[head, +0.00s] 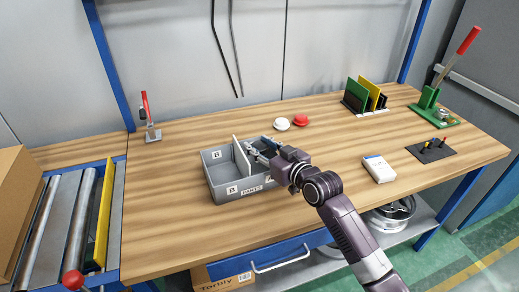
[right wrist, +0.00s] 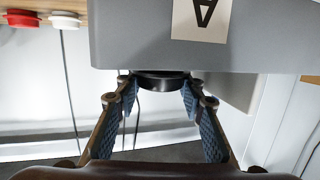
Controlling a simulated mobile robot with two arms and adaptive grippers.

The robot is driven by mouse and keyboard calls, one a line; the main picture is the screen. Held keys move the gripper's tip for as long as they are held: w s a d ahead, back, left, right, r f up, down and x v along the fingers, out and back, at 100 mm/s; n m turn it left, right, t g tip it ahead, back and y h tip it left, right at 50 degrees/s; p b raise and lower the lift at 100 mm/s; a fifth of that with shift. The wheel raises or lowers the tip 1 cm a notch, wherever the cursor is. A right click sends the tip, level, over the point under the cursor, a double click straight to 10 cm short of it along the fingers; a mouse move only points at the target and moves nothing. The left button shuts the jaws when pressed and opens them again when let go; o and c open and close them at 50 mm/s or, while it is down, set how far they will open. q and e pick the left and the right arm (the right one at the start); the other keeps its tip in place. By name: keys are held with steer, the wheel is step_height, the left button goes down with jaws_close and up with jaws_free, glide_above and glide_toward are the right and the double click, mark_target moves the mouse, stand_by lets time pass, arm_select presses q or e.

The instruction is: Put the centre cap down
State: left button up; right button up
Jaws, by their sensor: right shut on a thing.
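My right gripper (head: 258,150) is over the right-hand compartment of the grey two-part bin (head: 228,190). In the right wrist view its fingers (right wrist: 160,95) are shut on a dark round centre cap (right wrist: 160,82), held at the fingertips. The bin wall with an upside-down "A" label (right wrist: 200,14) is just beyond the cap in that view. I cannot tell whether the cap touches the bin. In the head view the cap is hidden by my gripper. My left gripper is not in view.
A divider (head: 242,158) separates the "B" compartment, which looks empty. A white cap-like piece (head: 282,124) and a red one (head: 301,121) lie behind the bin. A white box (head: 379,169) lies to the right. A red-handled clamp (head: 150,120) stands left; bare wood surrounds them.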

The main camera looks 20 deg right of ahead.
steer(key=shift+f, duration=0.7)
steer(key=shift+f+b, duration=0.3)
steer(key=shift+f, duration=0.3)
steer(key=o, duration=0.7)
steer(key=shift+c, duration=0.2)
steer(key=shift+r, duration=0.1)
steer(key=shift+r, duration=0.3)
steer(key=v, duration=1.2)
steer(key=shift+r, duration=0.25)
